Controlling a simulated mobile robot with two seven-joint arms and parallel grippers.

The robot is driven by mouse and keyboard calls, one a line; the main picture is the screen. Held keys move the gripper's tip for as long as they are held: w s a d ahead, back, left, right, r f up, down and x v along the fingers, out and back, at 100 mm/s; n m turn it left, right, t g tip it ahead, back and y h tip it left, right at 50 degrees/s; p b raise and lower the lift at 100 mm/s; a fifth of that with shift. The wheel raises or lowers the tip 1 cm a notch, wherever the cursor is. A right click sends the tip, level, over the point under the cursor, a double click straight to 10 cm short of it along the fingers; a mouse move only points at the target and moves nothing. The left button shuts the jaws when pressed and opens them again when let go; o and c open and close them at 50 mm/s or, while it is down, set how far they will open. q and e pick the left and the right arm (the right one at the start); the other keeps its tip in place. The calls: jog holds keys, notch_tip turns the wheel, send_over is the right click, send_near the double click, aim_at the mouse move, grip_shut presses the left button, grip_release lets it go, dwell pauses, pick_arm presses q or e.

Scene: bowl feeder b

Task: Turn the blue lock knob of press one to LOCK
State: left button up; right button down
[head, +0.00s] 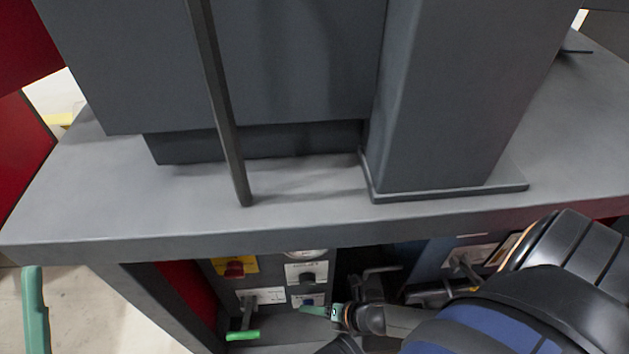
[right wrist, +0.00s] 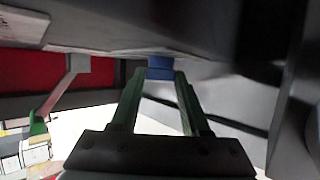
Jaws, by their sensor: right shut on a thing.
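The blue lock knob (right wrist: 160,68) shows in the right wrist view as a small blue block between the tips of my right gripper. In the head view the knob (head: 308,300) is a small dark blue patch on the lower panel, under a white label, and partly hidden. My right gripper (head: 304,308) reaches in from the right below the table edge. Its two green fingers also show in the right wrist view (right wrist: 160,80), closed on the knob's sides. The knob's pointer and the LOCK marking are too small to read. My left gripper is not in view.
The grey press table (head: 120,222) overhangs the panel. A red knob on a yellow plate (head: 235,268), a black knob (head: 307,278) and a lever with a green grip (head: 243,335) are close by. A teal post (head: 33,305) stands at the far left.

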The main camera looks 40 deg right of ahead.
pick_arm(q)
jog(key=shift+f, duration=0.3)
pick_arm(e)
jog(key=shift+f+t+y, duration=0.1)
jog(key=shift+t+y, duration=0.3)
jog(key=shift+y, duration=0.1)
jog(key=shift+c, duration=1.9)
grip_release()
jog(key=shift+d, duration=0.1)
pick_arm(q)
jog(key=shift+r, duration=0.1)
pick_arm(e)
jog(key=shift+s, duration=0.1)
pick_arm(q)
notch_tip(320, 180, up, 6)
jog(key=p, duration=0.5)
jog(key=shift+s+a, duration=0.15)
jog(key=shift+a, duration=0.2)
pick_arm(e)
jog(key=v, duration=1.2)
